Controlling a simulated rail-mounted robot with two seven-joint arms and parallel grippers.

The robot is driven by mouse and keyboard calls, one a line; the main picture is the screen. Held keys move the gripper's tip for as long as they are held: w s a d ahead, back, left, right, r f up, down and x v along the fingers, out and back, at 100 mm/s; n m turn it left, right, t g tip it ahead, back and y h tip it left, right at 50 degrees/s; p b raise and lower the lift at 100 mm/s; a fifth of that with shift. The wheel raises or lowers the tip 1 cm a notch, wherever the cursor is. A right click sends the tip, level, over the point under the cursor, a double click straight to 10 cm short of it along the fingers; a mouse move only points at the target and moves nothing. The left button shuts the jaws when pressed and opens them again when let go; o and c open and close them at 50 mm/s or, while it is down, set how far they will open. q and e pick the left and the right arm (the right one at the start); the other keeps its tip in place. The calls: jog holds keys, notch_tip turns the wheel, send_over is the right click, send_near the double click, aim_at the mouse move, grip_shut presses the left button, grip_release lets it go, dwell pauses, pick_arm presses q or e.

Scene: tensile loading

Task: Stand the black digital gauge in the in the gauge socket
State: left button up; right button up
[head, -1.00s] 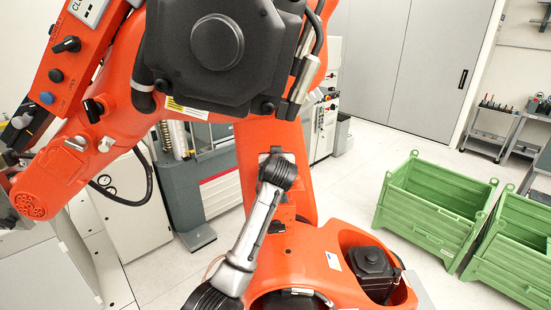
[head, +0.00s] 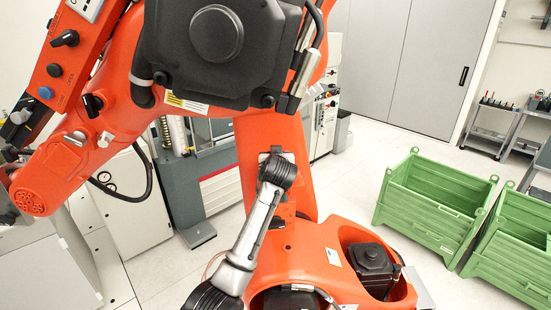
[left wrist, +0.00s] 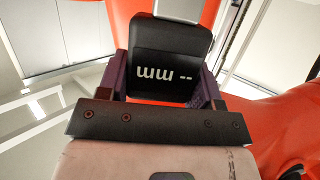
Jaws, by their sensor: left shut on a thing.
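The black digital gauge (left wrist: 158,82) is in the left wrist view, with pale "mm" lettering that reads upside down. My left gripper (left wrist: 165,94) is shut on it, with a purple finger against each side. A pale stem or bracket shows at the gauge's top edge. I cannot make out the gauge or the left gripper clearly in the head view. I cannot pick out the gauge socket in either view. My right gripper is not in view.
Large orange arm parts hide much of the head view. A grey testing machine (head: 185,185) stands behind them, with a white cabinet (head: 130,200) to its left. Green crates (head: 430,215) stand on the floor at the right. A cart (head: 490,130) is behind them. The floor between is clear.

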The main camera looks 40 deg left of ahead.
pick_arm(q)
jog(key=shift+f+b, duration=0.35)
jog(key=shift+f, duration=0.3)
dwell(0.4)
jog(key=shift+f, duration=0.65)
dwell(0.3)
jog(key=o, duration=1.2)
jog(key=shift+c, duration=0.2)
jog(key=shift+b, duration=0.3)
jog(key=b+v, duration=0.2)
jog(key=v, duration=1.1)
jog(key=shift+s+d+r+b, duration=0.15)
jog(key=shift+s+d+b, duration=0.1)
jog(key=shift+d+b, duration=0.1)
